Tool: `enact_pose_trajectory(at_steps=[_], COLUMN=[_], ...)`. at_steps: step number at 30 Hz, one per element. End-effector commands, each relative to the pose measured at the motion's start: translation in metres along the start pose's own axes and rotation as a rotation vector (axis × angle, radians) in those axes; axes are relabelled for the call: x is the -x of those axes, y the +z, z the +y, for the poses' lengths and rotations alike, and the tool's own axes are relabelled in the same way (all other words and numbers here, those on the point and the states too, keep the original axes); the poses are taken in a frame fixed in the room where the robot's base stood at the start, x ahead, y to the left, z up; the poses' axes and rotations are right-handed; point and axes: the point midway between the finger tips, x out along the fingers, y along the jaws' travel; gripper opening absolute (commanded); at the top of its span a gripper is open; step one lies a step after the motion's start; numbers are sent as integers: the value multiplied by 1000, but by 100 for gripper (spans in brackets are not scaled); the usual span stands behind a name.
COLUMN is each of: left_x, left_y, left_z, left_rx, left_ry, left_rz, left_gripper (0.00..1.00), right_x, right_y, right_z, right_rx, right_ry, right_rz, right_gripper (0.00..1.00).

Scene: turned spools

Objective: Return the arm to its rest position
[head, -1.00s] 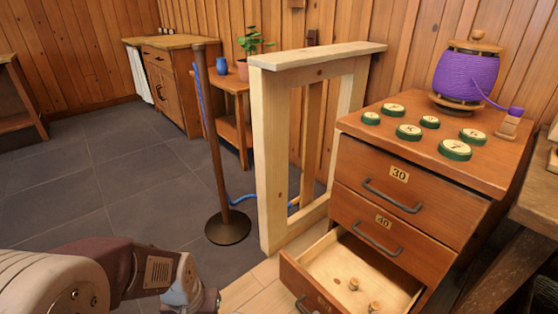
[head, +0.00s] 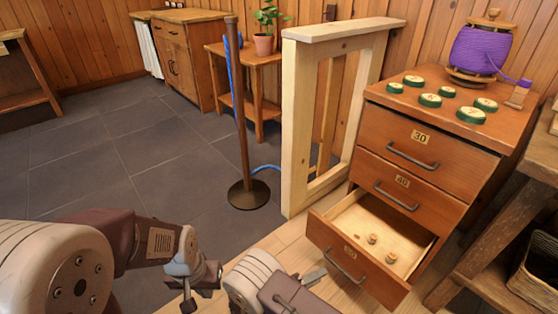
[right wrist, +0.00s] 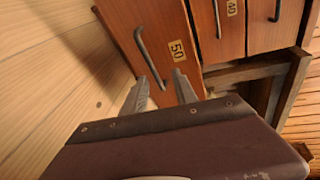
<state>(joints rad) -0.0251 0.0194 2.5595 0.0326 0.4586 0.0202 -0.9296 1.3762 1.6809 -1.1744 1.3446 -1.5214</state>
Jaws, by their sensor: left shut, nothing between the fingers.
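My left gripper (head: 192,287) is at the lower left of the head view, over the floor, shut and empty. My right gripper (right wrist: 162,90) shows in the right wrist view with its two fingers apart and nothing between them. In the head view only part of my right gripper (head: 313,278) shows at the bottom, left of the open bottom drawer. That drawer's front (right wrist: 178,50), labelled 50, and its handle (right wrist: 150,55) lie just beyond the right fingertips. I cannot tell whether they touch.
The wooden cabinet (head: 424,152) has its bottom drawer (head: 345,225) open with small spools inside. Green-rimmed discs and a purple spool (head: 481,50) stand on top. A pale wooden frame (head: 297,130) and a rope post (head: 243,130) stand left. Grey floor is clear further left.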

Motion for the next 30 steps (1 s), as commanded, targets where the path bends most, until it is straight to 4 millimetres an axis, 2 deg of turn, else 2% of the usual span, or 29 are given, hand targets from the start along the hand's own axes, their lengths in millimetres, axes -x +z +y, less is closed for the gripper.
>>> enact_pose_trajectory(at_steps=[1, 4, 9, 11, 14, 15, 18, 21, 24, 27, 30], left_x=[6, 13, 28, 34, 48, 53, 64, 71, 77, 80, 78], left_y=[0, -1, -3, -3, -5, -5, -6, -7, -8, -8, -8], left_z=[0, 0, 0, 1, 1, 1, 1, 1, 1, 2, 1], left_rx=[0, 0, 0, 0, 0, 0, 0, 0, 0, 0, 0], left_ry=[0, 0, 0, 0, 0, 0, 0, 0, 0, 0, 0], left_rz=[0, 0, 0, 0, 0, 0, 0, 0, 0, 0, 0], left_gripper=[0, 0, 0, 0, 0, 0, 0, 0, 0, 0, 0], right_x=[-4, -14, -37, -44, -51, -50, -37, -17, 6, 30, 50], right_y=[6, 12, 1, -11, -44, -61, -96, -118, -127, -125, -117], right_z=[-17, -52, -123, -150, -199, -216, -242, -253, -256, -250, -232], right_rx=[-36, -116, -294, -393, -646, -780, -1145, -1500, -1856, -2217, -2471], right_ry=[7, 18, 53, 74, 116, 130, 145, 124, 66, -46, -215], right_rz=[28, 101, 298, 392, 597, 695, 932, 1145, 1357, 1592, 1808], right_gripper=[34, 34, 34, 34, 34, 34, 34, 34, 34, 34, 34])
